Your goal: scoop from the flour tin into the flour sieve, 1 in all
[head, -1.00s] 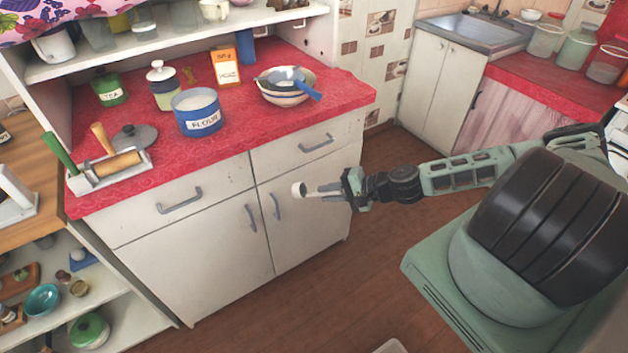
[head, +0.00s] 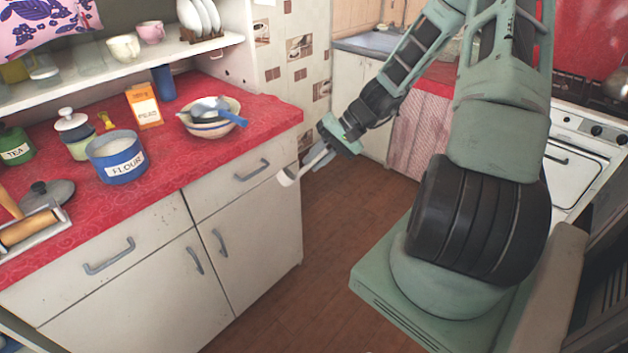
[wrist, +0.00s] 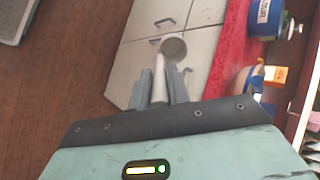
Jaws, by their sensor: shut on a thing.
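My gripper (head: 320,158) is shut on the handle of a pale scoop (head: 288,178), held in the air right of the counter's front and below its top. In the wrist view the scoop's round cup (wrist: 173,48) points away from my gripper (wrist: 164,88); I cannot tell whether it holds anything. The blue flour tin (head: 122,173), labelled FLOUR, stands open on the red counter with pale contents. It also shows in the wrist view (wrist: 267,14). The flour sieve (head: 208,108), grey with a blue handle, rests on a striped bowl (head: 208,129) near the counter's right end.
An orange box (head: 145,105) and a blue cylinder (head: 163,83) stand behind the tin and bowl. A lidded jar (head: 75,133), a grey lid (head: 48,194) and a rolling pin (head: 30,229) are at the left. A shelf (head: 150,55) overhangs the counter's back. Floor is clear before the cabinet.

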